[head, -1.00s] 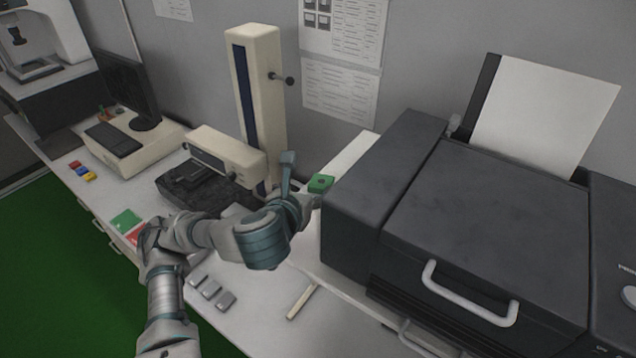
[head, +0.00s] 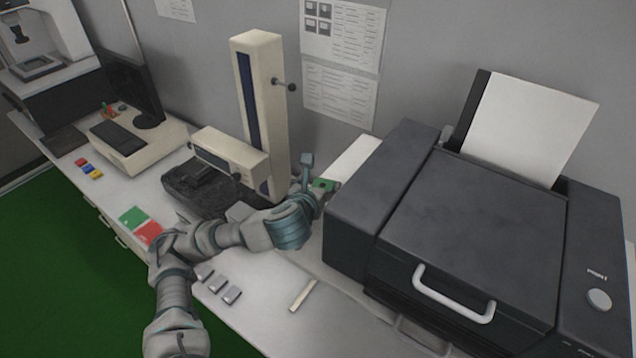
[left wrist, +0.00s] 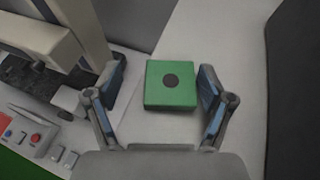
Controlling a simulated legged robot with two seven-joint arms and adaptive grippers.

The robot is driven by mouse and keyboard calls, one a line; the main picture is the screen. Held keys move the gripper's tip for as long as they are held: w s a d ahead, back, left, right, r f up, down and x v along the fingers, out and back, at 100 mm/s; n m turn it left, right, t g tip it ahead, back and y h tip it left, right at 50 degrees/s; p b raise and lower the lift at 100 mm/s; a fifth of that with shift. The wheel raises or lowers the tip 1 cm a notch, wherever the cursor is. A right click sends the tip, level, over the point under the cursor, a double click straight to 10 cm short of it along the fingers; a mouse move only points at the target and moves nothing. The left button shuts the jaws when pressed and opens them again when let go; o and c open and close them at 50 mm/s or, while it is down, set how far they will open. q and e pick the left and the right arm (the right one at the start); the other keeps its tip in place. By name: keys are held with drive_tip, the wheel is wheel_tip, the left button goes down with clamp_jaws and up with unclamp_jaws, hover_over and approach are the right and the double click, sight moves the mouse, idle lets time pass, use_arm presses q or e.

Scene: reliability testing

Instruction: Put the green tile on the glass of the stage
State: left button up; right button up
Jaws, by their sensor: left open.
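The green tile (left wrist: 171,96), square with a dark round spot in its middle, lies between the spread fingers of my open left gripper (left wrist: 158,98) in the left wrist view. Light surface shows on both sides of it, so the fingers do not touch it. In the head view the tile (head: 323,185) is partly hidden by my left gripper (head: 316,178), beside the printer. The stage (head: 205,188) is a dark base under the beige measuring column (head: 262,110), left of my gripper. Its glass cannot be made out clearly. My right gripper is out of view.
A large dark printer (head: 465,225) stands close to the right of my left gripper. Green and red panels (head: 140,225), several small grey blocks (head: 222,287) and a pale stick (head: 303,296) lie along the front.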

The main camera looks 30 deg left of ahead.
use_arm(q)
drive_tip(key=shift+w+d, duration=0.15)
drive_tip(key=shift+d, duration=0.6)
drive_tip(key=shift+c, duration=0.2)
drive_tip(key=shift+d+r, duration=0.1)
drive_tip(key=c, duration=1.2)
drive_tip(key=shift+a, duration=0.55)
drive_tip(key=shift+c, duration=0.5)
drive_tip(key=shift+a, duration=0.1)
